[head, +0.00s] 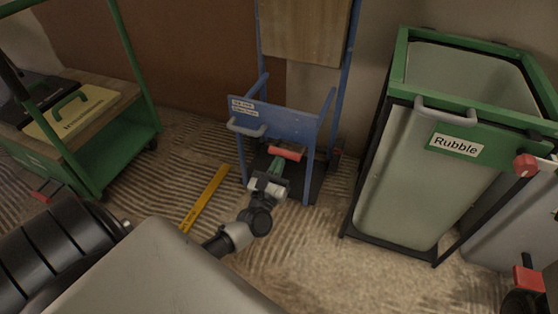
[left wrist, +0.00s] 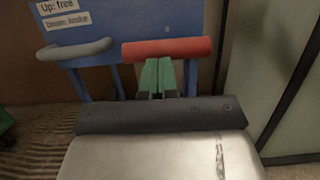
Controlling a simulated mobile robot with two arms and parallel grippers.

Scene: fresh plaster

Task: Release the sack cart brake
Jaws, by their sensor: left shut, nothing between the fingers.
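The blue sack cart (head: 290,122) stands in the middle of the head view, with a label (head: 247,107) on its panel. In the left wrist view the label (left wrist: 60,14) reads "Up: free" and, less clearly, "Down: brake". A red brake bar (head: 286,152) sticks out at the panel's lower part; it also shows in the left wrist view (left wrist: 166,49). My left gripper (head: 276,166) is shut and empty. Its green fingertips (left wrist: 157,65) are close below the red bar's near side; whether they touch it I cannot tell. My right gripper is not in view.
A grey handle (head: 246,129) juts from the cart's panel, left of the red bar. A green-framed "Rubble" bin (head: 400,170) stands close on the right. A green trolley (head: 120,140) stands left. A yellow level (head: 205,198) lies on the ridged floor.

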